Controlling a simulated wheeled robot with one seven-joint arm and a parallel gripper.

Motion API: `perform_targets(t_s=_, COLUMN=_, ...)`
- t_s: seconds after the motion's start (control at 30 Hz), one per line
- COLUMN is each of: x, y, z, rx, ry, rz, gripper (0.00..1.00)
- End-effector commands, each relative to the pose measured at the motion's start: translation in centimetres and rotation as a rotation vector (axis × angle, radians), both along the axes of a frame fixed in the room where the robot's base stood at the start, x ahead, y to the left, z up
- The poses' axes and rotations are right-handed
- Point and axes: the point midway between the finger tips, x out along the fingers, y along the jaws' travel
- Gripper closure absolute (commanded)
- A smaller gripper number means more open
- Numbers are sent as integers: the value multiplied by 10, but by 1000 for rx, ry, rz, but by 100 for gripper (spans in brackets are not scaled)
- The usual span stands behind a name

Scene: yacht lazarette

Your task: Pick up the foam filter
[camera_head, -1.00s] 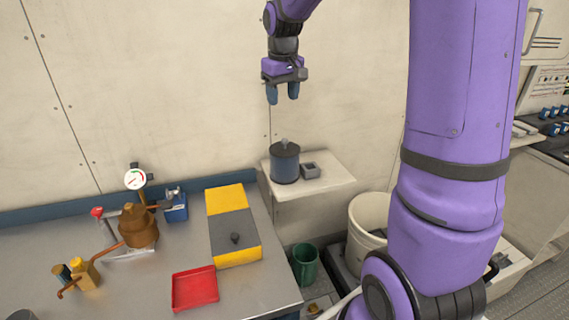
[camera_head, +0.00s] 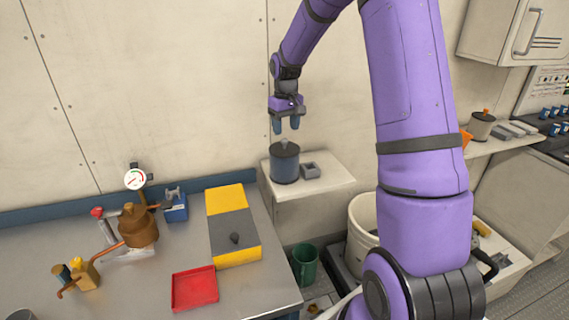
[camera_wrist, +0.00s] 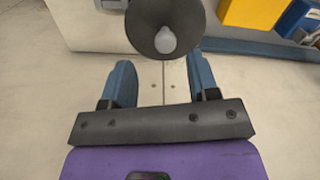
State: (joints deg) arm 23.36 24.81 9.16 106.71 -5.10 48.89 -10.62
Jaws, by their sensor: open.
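The foam filter appears to be the dark blue-grey upright cylinder (camera_head: 285,167) with a pale knob on top, standing on the small white wall shelf (camera_head: 335,184). In the wrist view its round dark top (camera_wrist: 147,25) shows beyond the fingers, with the knob near its lower edge. My gripper (camera_head: 286,128) is open, fingers pointing down, a little above the knob and apart from it. In the wrist view, nothing is between the two blue fingers (camera_wrist: 160,78).
The left bench has a yellow-and-grey box (camera_head: 227,199), a red tray (camera_head: 195,289) and a copper vessel (camera_head: 137,228).

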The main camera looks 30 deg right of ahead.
Motion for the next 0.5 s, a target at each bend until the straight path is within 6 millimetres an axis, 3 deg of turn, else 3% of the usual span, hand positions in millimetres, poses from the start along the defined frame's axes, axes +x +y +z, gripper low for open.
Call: perform_targets(t_s=0.5, x=-4, y=7, z=-52, rx=0, ry=0, rz=1, gripper=46)
